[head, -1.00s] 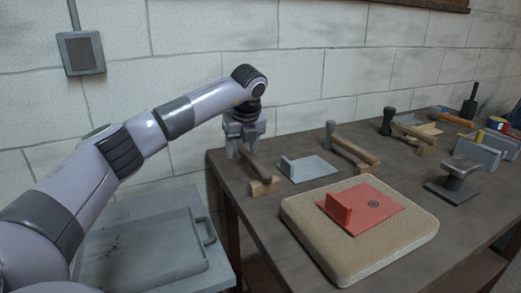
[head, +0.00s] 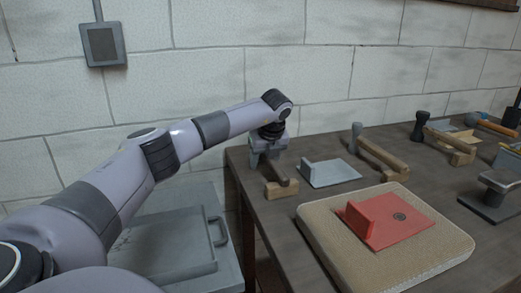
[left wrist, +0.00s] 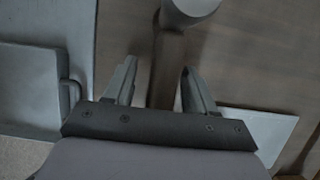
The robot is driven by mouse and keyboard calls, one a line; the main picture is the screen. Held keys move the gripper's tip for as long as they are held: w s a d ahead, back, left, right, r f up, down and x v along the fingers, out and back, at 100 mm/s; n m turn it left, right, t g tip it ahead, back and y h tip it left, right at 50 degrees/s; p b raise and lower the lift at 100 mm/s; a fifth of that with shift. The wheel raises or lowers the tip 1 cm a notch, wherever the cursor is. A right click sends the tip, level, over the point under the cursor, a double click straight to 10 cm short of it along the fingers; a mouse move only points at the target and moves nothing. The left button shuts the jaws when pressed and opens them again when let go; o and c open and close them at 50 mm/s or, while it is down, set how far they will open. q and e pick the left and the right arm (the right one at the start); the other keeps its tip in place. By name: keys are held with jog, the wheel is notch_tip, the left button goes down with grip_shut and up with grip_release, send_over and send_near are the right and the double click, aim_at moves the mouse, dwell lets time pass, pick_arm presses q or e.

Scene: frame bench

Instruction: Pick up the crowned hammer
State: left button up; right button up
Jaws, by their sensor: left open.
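In the left wrist view the open fingers (left wrist: 160,88) stand on either side of a brown handle (left wrist: 166,65), with a rounded grey head (left wrist: 190,8) at the top edge. I see no contact between fingers and handle. Whether this tool is the crowned hammer I cannot tell. My right gripper is not in view.
A grey plate with an upright block (head: 330,173) lies just right of the gripper. A red plate (head: 395,222) sits on a tan pad (head: 345,260) in front. A grey case (head: 160,255) stands lower left of the bench. The wall is behind.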

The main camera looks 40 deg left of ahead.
pick_arm(q)
jog(key=shift+f, duration=0.1)
dwell(0.4)
grip_shut()
